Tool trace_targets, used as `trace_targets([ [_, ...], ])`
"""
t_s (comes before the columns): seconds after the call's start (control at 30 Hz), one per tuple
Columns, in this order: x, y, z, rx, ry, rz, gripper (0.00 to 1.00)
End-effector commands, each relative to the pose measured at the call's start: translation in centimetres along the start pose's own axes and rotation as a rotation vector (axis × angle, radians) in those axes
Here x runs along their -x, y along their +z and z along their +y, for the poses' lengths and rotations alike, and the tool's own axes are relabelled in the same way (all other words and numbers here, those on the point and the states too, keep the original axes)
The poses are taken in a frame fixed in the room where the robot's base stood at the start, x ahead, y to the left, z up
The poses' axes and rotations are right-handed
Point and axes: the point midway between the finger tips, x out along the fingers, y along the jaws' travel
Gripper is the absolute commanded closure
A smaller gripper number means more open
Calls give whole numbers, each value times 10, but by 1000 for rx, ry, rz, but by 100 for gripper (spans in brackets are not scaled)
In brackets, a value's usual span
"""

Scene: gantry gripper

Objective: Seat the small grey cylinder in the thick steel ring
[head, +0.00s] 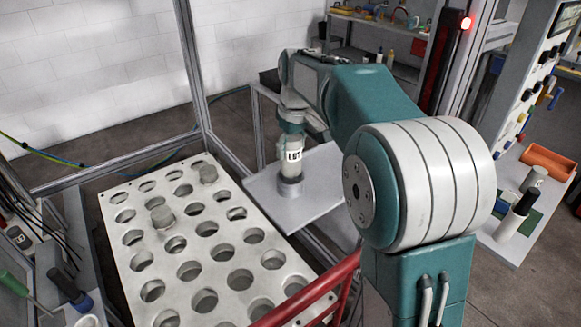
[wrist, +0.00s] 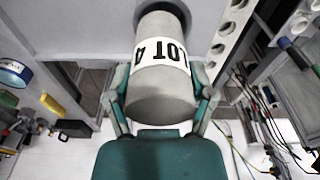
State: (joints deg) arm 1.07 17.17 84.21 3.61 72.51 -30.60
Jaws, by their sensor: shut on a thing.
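The small grey cylinder (head: 291,170) carries a white label with dark letters, and it stands upright in my gripper (head: 291,131). In the wrist view the cylinder (wrist: 160,96) fills the middle, with one finger of my gripper (wrist: 159,88) on each side; the fingers are shut on it. The thick steel ring (head: 290,189) lies on a pale grey plate (head: 325,185) directly under the cylinder. The cylinder's lower end meets the ring's opening in the head view. How deep it sits inside cannot be told. In the wrist view the far end of the cylinder hides most of the ring.
A steel plate (head: 222,263) with rows of round holes is left of the pale plate, with grey cylinders (head: 162,216) in some holes. Gantry posts (head: 192,65) and a red rail (head: 310,293) stand nearby. A bench (head: 500,243) with an orange bin (head: 548,161) is at right.

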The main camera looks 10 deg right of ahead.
Motion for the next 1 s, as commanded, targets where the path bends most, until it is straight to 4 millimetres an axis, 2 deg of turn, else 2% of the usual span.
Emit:
trace_targets([
  [0.23, -22, 2, 0, 1, -1, 1, 90],
  [0.4, -47, 5, 0, 1, -3, -2, 90],
  [0.67, -49, 6, 0, 1, 0, 2, 90],
  [0.7, -50, 6, 0, 1, -1, 1, 25],
  [0.77, -50, 6, 0, 1, 0, 1, 0],
  [1.0, -49, 6, 0, 0, 0, 1, 0],
])
